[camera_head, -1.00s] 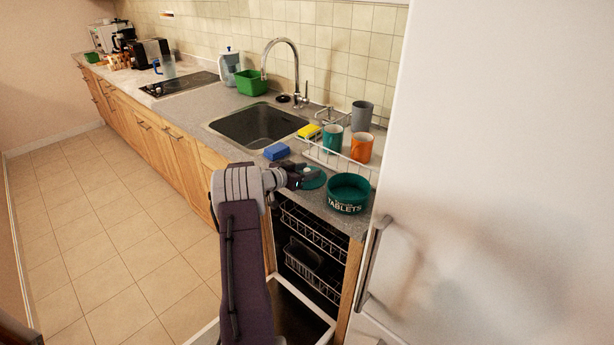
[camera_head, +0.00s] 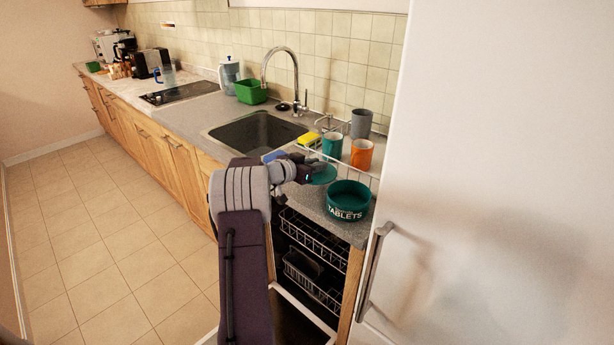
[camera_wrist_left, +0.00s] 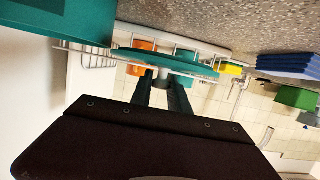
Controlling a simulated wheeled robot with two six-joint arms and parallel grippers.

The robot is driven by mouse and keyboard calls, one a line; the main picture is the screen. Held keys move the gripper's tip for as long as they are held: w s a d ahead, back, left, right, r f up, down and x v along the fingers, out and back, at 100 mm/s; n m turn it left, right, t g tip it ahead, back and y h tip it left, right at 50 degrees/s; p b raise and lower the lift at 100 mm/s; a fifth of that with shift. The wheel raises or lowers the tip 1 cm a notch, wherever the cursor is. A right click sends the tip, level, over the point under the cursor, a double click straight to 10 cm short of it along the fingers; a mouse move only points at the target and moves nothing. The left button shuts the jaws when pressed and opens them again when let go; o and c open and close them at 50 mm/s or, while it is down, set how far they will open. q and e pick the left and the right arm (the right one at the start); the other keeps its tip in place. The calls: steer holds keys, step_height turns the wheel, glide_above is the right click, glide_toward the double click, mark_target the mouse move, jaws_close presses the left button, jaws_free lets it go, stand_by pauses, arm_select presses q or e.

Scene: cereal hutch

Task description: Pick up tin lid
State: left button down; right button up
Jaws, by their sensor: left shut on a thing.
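The teal tin lid (camera_head: 325,174) is in my left gripper (camera_head: 309,171), just left of the tin in the head view. In the left wrist view the lid (camera_wrist_left: 190,68) shows nearly edge-on, and my left gripper (camera_wrist_left: 163,84) is shut on the knob at its middle. The lid appears raised above the counter. The open teal tin (camera_head: 348,201) marked "TABLETS" stands on the counter near the fridge; its side fills the upper left of the left wrist view (camera_wrist_left: 75,25). My right gripper is not in view.
A dish rack (camera_head: 345,163) with a teal mug (camera_head: 332,145) and an orange mug (camera_head: 361,154) stands behind the lid. A blue sponge (camera_wrist_left: 288,65) lies by the sink (camera_head: 258,130). The dishwasher below is open. The fridge (camera_head: 490,190) bounds the right.

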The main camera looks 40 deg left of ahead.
arm_select(q)
steer(key=s+d+r+m+g+h+p, duration=0.1)
steer(key=d+r+m+h+p, duration=0.1)
steer(key=d+p, duration=0.3)
steer(key=s+d+r+m+h+p, duration=0.1)
steer(key=d+r+m+h+p, duration=0.1)
steer(key=d+p, duration=0.4)
step_height(320, 180, up, 3)
steer(key=shift+d+f+m+g+h, duration=0.15)
steer(key=shift+d+m+g+h, duration=0.25)
steer(key=shift+d+h, duration=0.6)
steer(key=shift+s+d, duration=0.1)
steer(key=shift+d, duration=0.1)
